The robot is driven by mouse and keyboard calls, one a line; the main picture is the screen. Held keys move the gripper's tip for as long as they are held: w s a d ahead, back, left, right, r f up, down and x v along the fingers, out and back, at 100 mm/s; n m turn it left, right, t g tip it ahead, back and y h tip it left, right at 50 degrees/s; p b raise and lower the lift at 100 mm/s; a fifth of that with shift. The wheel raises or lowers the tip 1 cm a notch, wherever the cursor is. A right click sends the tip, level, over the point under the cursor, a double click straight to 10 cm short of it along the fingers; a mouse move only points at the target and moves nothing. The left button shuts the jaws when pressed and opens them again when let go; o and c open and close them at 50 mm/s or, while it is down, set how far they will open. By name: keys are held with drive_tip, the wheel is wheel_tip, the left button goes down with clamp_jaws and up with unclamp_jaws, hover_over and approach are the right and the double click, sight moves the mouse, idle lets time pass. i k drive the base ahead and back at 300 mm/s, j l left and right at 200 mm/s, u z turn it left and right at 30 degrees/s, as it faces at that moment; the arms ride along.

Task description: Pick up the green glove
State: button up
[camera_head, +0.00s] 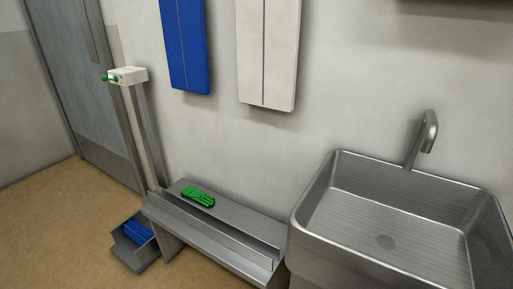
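The green glove (198,197) lies flat on the upper ledge of a grey metal bench (235,226) against the wall. It sits toward the left part of the bench and nothing covers it. My gripper is not in the head view.
A deep metal sink (395,220) with a tap (424,138) stands right of the bench. A post with a white box (128,75) and a green part stands at the bench's left. A low bin (128,255) holds blue items (138,231). Blue (186,45) and white (268,55) panels hang above. Floor (60,235) is clear at left.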

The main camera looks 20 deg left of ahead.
sight(201, 197)
drive_tip(key=u, duration=1.3)
drive_tip(key=i+j+z, duration=0.4)
drive_tip(key=i+j, duration=0.25)
drive_tip(key=i+j+z, duration=0.4)
drive_tip(key=i+j, duration=0.4)
drive_tip(key=j, duration=0.05)
